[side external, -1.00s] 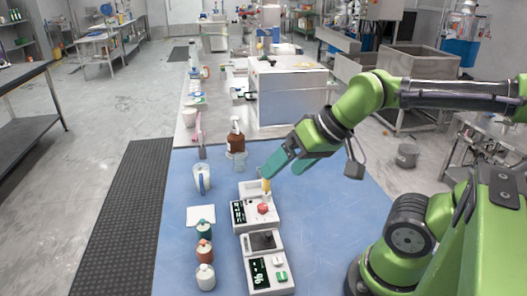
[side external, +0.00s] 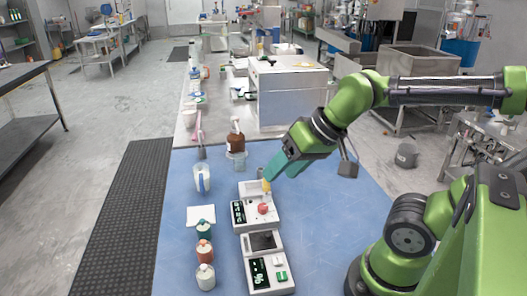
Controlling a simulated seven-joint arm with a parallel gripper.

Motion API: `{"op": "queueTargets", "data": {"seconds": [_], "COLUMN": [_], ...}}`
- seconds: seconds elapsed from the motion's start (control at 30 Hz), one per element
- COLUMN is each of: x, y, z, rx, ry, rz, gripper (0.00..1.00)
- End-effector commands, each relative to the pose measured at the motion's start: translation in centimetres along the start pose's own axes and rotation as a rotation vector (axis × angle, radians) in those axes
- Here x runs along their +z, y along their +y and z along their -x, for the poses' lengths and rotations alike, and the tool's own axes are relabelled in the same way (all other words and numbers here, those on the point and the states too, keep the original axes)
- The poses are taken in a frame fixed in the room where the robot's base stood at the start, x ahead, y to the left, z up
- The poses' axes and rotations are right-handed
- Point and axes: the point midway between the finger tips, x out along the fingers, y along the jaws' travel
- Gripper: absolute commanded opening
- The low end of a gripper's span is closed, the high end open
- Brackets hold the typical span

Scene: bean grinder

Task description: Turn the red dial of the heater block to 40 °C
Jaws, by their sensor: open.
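The heater block (side external: 240,215) is a pale unit with a dark display on its left side, on the blue mat. Its red dial (side external: 263,209) shows on the top face, right of the display; the display figures are too small to read surely. A yellow-topped item (side external: 266,186) stands at the back of the block. My gripper (side external: 268,177) has teal fingers and is open. Its fingertips are above and behind the red dial, close to the yellow-topped item, and apart from the dial. Whether they touch the yellow-topped item cannot be told.
A second pale unit with a green knob (side external: 281,276) stands in front of the block. Several small bottles (side external: 205,252) line the left. A white pitcher (side external: 202,179), a brown bottle (side external: 235,140) and a glass beaker (side external: 237,160) stand behind. The blue mat (side external: 330,220) is clear at right.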

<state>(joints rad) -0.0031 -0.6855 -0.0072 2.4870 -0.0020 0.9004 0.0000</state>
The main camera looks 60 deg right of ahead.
Motion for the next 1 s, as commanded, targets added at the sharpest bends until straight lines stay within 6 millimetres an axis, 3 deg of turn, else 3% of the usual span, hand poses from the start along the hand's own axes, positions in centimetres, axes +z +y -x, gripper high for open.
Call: {"op": "queueTargets", "data": {"seconds": [0.17,0.4,0.6,0.77,1.0], "x": [-3.0,-7.7,-10.5,-10.3,-8.6], "y": [0.8,3.6,5.3,5.4,6.7], "z": [-2.6,-6.5,-7.4,-6.9,-9.9], "rx": [0.086,0.243,0.329,0.33,0.33], "ry": [-0.14,-0.365,-0.482,-0.511,-0.514], "rz": [-0.003,0.065,0.128,0.16,0.161], "gripper": [0.57,0.57,0.57,0.57,0.57]}}
